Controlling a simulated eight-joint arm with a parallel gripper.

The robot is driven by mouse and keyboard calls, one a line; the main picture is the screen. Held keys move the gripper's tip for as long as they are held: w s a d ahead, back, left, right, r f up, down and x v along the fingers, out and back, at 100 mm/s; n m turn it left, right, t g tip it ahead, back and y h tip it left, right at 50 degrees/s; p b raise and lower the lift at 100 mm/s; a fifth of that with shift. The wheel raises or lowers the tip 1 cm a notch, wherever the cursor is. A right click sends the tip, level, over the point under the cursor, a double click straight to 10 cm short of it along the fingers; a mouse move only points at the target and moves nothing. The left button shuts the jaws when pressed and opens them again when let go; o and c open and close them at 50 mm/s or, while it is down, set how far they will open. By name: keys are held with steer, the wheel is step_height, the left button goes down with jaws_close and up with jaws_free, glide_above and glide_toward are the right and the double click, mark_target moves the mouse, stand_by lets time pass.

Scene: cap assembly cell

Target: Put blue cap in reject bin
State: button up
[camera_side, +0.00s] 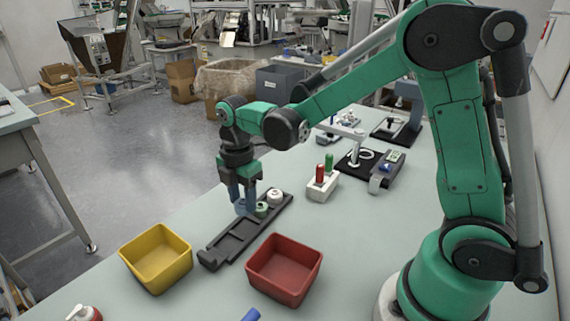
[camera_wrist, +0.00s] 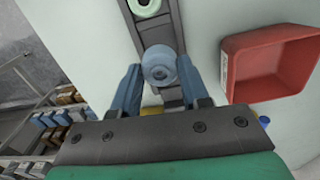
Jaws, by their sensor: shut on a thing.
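The blue cap (camera_wrist: 159,63) is between the two blue fingers of my gripper (camera_wrist: 159,78) in the wrist view. My gripper is shut on it, over the dark rail. In the side view my gripper (camera_side: 243,207) points down at the rail, and the cap is hard to tell from the blue fingers. The red bin (camera_side: 285,268) stands right of the rail's near end, and the yellow bin (camera_side: 156,257) stands left of it. The red bin also shows in the wrist view (camera_wrist: 270,65), at the right. I cannot read which bin is the reject bin.
The dark rail (camera_side: 232,238) also holds a green cap (camera_side: 262,209) and a white cap (camera_side: 274,196), close beside my gripper. A white block with red and green cylinders (camera_side: 321,186) stands behind. A blue object (camera_side: 251,315) lies at the near edge. The tabletop between rail and red bin is clear.

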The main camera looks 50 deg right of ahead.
steer(key=s+a+r+n, duration=0.3)
steer(key=s+r, duration=0.1)
steer(key=r, duration=0.4)
step_height(320, 180, up, 7)
steer(key=n, duration=0.5)
glide_above(284, 278)
step_height(284, 278, down, 20)
steer(key=shift+r, duration=0.2)
steer(key=shift+f, duration=0.15)
steer(key=shift+f, duration=0.1)
steer(key=o, duration=0.8)
steer(key=shift+f, duration=0.1)
